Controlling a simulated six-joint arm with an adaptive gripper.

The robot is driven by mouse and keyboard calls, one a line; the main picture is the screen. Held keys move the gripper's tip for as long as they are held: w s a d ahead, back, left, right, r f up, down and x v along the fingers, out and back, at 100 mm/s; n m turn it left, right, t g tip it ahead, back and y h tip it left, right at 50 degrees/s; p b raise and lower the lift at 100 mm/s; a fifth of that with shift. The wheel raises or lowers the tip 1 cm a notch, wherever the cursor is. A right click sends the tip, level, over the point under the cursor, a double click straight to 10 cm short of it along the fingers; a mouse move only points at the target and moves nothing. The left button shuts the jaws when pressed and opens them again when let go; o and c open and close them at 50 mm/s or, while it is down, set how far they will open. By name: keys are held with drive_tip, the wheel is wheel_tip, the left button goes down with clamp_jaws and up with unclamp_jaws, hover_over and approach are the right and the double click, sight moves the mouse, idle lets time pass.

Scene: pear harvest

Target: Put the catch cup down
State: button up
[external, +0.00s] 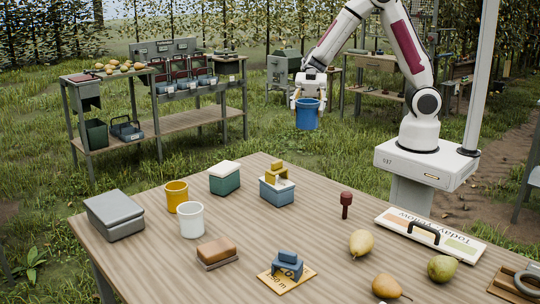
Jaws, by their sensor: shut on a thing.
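A blue cup (307,117) hangs upright in my gripper (308,101) in the external view. My gripper points down and is shut on the cup near its rim. The cup shows against the grass beyond the far edge of the wooden table (330,215), in front of my base and to its left. A yellow cup (177,196) and a white cup (190,220) stand upright on the table's left part. No label tells which cup is the catch cup; the blue one is the one held.
A grey box (114,214), a green box (224,178), a blue box (277,191) and a brown block (217,252) stand on the table. A blue weight (287,264), a dark red peg (346,204), a sign board (432,234) and several pears (361,243) are also there. The table's middle is partly clear.

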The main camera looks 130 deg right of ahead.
drive_tip(key=w+d+m+t+h, duration=0.2)
drive_tip(key=w+d+m+h, duration=0.2)
drive_tip(key=w+d, duration=0.5)
drive_tip(key=w+d+m+t+h, duration=0.1)
drive_tip(key=w+d+m+h, duration=0.35)
drive_tip(key=d, duration=0.75)
hover_over(224, 166)
drive_tip(key=shift+n+h, duration=0.25)
drive_tip(key=shift+n, duration=0.1)
drive_tip(key=shift+f, duration=2.3)
drive_tip(key=shift+a, duration=0.1)
drive_tip(key=shift+f, duration=3.1)
drive_tip(key=shift+f, duration=0.1)
drive_tip(key=shift+f, duration=1.8)
drive_tip(key=shift+f, duration=0.1)
